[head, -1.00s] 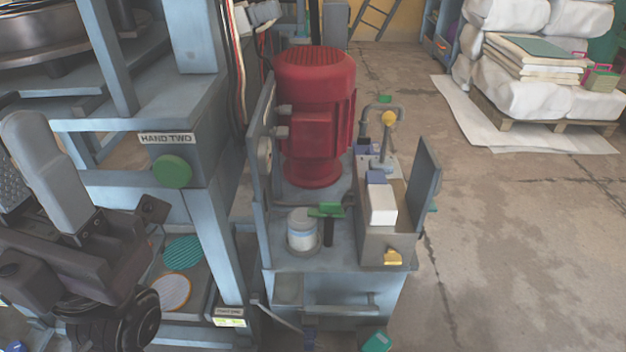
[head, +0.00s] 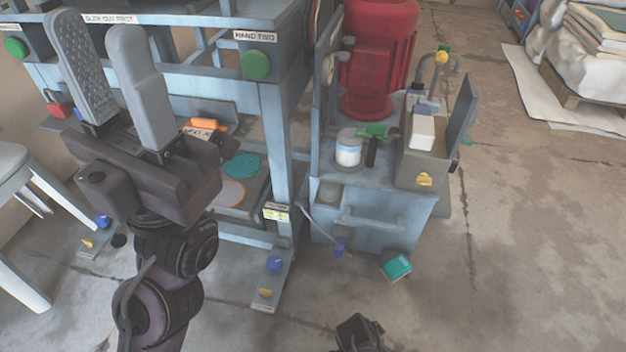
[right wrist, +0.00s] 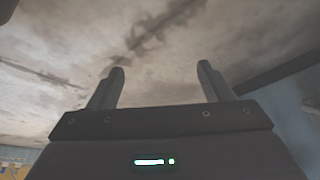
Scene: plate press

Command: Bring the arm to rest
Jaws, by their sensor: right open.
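My left gripper (head: 96,36) is at the left of the head view. Its two fingers point up and stand apart, with nothing between them. The ridged inner pad of one finger shows. It is in front of the blue-grey press frame (head: 271,130). My right gripper (right wrist: 161,72) shows in the right wrist view with its fingers apart and nothing between them. Blurred, stained concrete-like surface fills the view beyond it. A dark part at the bottom of the head view may be of my right arm.
A red motor (head: 378,62) stands on a blue-grey unit (head: 372,222) right of the frame. A white tin (head: 348,150) and a grey box (head: 420,165) are on it. A teal box (head: 397,265) lies on the floor. A pale stool (head: 25,190) stands left.

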